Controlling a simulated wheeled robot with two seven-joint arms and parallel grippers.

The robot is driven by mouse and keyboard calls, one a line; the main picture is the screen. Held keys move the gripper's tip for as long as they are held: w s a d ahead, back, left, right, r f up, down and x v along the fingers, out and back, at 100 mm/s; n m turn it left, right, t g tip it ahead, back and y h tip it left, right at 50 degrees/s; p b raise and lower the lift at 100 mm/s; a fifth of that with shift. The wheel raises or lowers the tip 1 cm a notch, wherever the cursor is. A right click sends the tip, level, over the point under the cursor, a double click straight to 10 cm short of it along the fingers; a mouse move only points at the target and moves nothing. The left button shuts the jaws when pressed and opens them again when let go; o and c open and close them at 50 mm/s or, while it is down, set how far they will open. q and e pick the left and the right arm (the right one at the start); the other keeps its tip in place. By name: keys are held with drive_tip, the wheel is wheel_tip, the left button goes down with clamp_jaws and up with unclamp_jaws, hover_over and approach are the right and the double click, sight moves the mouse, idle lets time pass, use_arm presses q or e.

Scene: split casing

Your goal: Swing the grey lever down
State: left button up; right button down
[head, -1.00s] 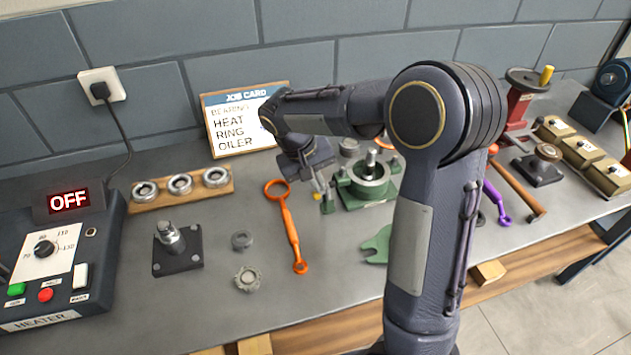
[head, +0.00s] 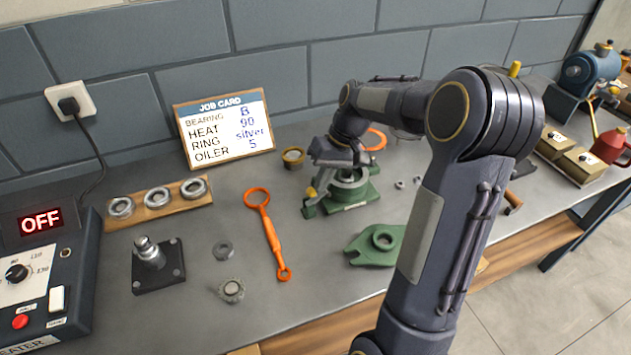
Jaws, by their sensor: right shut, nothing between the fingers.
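The green casing (head: 352,188) stands on the bench in the middle of the head view, with a round grey part set in it. My right gripper (head: 322,178) is shut and empty, over the casing's left side. A yellow knob (head: 309,192) shows right beside the fingers, above a small green block (head: 308,211) at the casing's left. The grey lever itself is mostly hidden by my gripper, so its angle and any contact cannot be told. My left gripper is not in view.
A green cover plate (head: 376,246) lies in front of the casing. An orange wrench (head: 268,232) lies to its left. A black stand (head: 158,268) and ring board (head: 158,202) are further left.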

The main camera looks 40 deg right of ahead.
sight(327, 191)
drive_tip(key=shift+s+d+f, duration=0.3)
drive_tip(key=shift+d+f, duration=0.35)
drive_tip(key=shift+d, duration=0.1)
idle(0.3)
drive_tip(key=r+p, duration=0.2)
drive_tip(key=r, duration=0.1)
drive_tip(key=r+p, duration=0.1)
drive_tip(key=shift+w+a+r+p, duration=0.15)
drive_tip(key=shift+a+r+p, duration=0.1)
drive_tip(key=shift+r+p, duration=0.1)
drive_tip(key=s+d+r+b, duration=0.2)
drive_tip(key=d+r, duration=0.1)
drive_tip(key=d, duration=0.6)
drive_tip(key=shift+s+d, duration=0.15)
drive_tip(key=shift+r, duration=0.1)
